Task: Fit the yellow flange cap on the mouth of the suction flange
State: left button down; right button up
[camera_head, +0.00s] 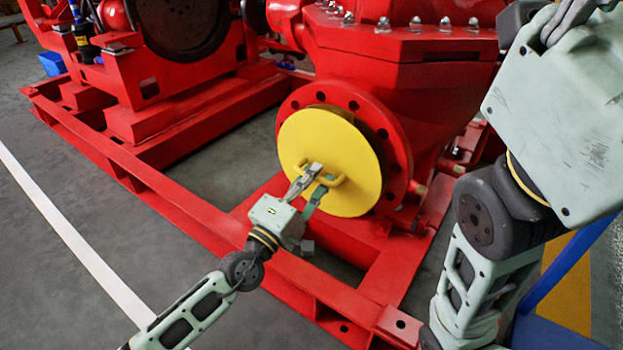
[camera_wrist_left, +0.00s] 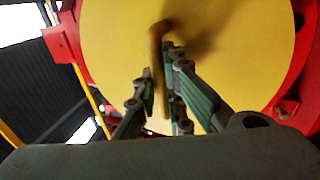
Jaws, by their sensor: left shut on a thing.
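The yellow flange cap (camera_head: 325,140) is a round disc with a bar handle (camera_head: 338,181). It stands upright in front of the red suction flange (camera_head: 392,146) and covers its mouth. The flange's rim and bolt holes show above and to the right of the cap. I cannot tell whether the cap is seated or slightly apart from the flange. My left gripper (camera_head: 312,182) is shut on the cap's handle. In the left wrist view its fingers (camera_wrist_left: 160,88) lie on both sides of the handle, and the yellow face fills much of the picture.
The red base frame (camera_head: 190,205) runs below the flange and leftward. The red pump casing (camera_head: 400,80) rises behind it. My right arm fills the right side. A blue structure (camera_head: 560,330) stands at lower right. Grey floor is clear at left.

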pick_arm(q)
jog(key=shift+f+b+x, duration=0.15)
jog(key=shift+b+x, duration=0.15)
jog(key=shift+x, duration=0.45)
jog(key=shift+f+b+x, duration=0.15)
jog(key=shift+b+x, duration=0.1)
jog(key=shift+x, duration=0.5)
jog(key=shift+w, duration=0.1)
jog(key=c, duration=1.7)
grip_release()
jog(key=shift+d, duration=0.1)
jog(key=shift+c, duration=0.2)
jog(key=shift+o, duration=0.3)
jog(key=shift+f, duration=0.1)
jog(key=o, duration=0.4)
jog(key=v, duration=0.7)
jog(key=shift+s+p, duration=0.25)
jog(key=shift+p, duration=0.05)
